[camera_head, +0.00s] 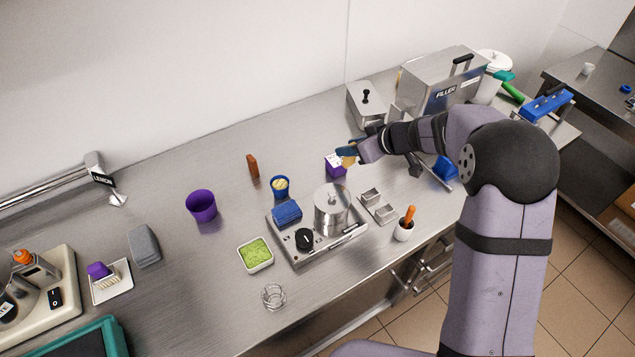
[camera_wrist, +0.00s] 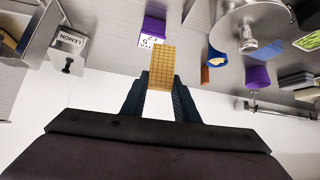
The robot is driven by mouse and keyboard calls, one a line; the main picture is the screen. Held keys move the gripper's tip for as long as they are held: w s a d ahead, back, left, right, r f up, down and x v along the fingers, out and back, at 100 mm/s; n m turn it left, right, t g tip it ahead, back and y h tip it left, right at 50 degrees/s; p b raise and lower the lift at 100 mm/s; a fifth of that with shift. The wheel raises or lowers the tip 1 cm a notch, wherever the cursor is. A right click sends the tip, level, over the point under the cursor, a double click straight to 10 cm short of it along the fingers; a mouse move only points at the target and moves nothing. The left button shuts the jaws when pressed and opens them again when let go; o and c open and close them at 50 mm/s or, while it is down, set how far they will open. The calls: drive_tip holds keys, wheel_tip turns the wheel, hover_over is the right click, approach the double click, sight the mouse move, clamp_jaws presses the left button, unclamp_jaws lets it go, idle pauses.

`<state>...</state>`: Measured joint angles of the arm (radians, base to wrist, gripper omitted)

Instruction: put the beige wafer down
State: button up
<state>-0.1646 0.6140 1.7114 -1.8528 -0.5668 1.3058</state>
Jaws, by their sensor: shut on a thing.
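The beige wafer (camera_wrist: 161,65) has a grid pattern and is gripped upright between the fingertips of my gripper (camera_wrist: 160,88) in the wrist view. In the head view my gripper (camera_head: 352,152) is above the back middle of the steel counter. The wafer (camera_head: 349,161) shows there as a small tan piece below the fingers. It overlaps the right edge of a purple box with a white label (camera_head: 335,168). I cannot tell whether the wafer touches anything. The purple box (camera_wrist: 153,27) lies beyond the wafer in the wrist view.
A hot plate (camera_head: 300,250) with a steel pot (camera_head: 332,205) and a blue cup (camera_head: 279,187) stand left of my gripper. A steel-lidded tub (camera_head: 366,108) and a filler machine (camera_head: 440,85) stand behind. Bare counter lies around the purple cup (camera_head: 201,206).

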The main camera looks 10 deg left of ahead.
drive_tip(key=a+n+g+b, duration=0.2)
drive_tip(key=a+n, duration=0.1)
drive_tip(key=a, duration=0.8)
drive_tip(key=shift+s+f, duration=0.1)
drive_tip(key=shift+f, duration=5.15)
drive_tip(key=shift+f+y, duration=0.2)
drive_tip(key=shift+y, duration=0.1)
drive_tip(key=o, duration=1)
drive_tip(key=shift+r, duration=0.1)
drive_tip(key=shift+r, duration=0.15)
drive_tip(key=b+v, duration=0.1)
drive_tip(key=v, duration=1.1)
